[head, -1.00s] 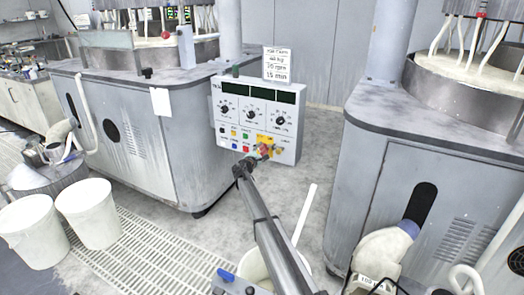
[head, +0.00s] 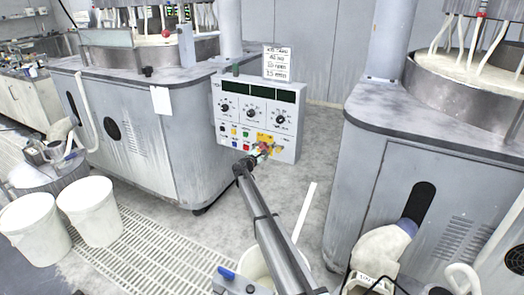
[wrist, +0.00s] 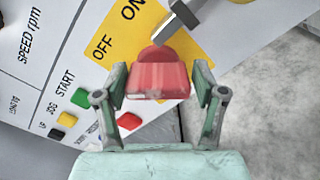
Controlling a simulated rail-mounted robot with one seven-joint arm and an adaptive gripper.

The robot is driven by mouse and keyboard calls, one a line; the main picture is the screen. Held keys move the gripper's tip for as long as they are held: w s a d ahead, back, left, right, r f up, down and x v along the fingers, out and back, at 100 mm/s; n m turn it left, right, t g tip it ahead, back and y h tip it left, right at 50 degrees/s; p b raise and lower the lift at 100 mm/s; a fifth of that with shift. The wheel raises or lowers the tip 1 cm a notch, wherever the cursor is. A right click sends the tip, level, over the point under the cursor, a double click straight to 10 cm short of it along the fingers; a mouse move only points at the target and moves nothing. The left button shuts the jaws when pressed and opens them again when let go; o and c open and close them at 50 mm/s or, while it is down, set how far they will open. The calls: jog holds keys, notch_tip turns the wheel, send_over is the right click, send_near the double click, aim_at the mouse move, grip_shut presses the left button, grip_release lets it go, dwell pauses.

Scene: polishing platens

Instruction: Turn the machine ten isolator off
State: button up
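The control panel (head: 212,120) on the left-hand machine has a yellow isolator plate (head: 278,139) at its lower right. In the wrist view the plate (wrist: 112,38) reads OFF at left and ON above it. The red isolator handle (wrist: 158,78) stands out in front of the plate. My gripper (wrist: 160,85) has one finger on each side of the handle, and the fingers look closed against its sides. In the head view my gripper (head: 259,151) reaches the plate and largely hides the handle. Which mark the handle points to is unclear.
A grey metal bar (wrist: 180,18) lies just beyond the handle. Green START (wrist: 81,97), yellow (wrist: 63,118) and red (wrist: 129,121) buttons sit close to my left finger. A second machine (head: 365,165) stands at right. White buckets (head: 35,228) stand on the left floor.

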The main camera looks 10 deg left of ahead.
jog(key=shift+o, duration=0.7)
jog(key=shift+s+d, duration=0.15)
jog(key=shift+a, duration=0.2)
jog(key=shift+s+a, duration=0.1)
jog(key=shift+s, duration=0.05)
jog(key=v, duration=1.1)
jog(key=shift+s, duration=0.3)
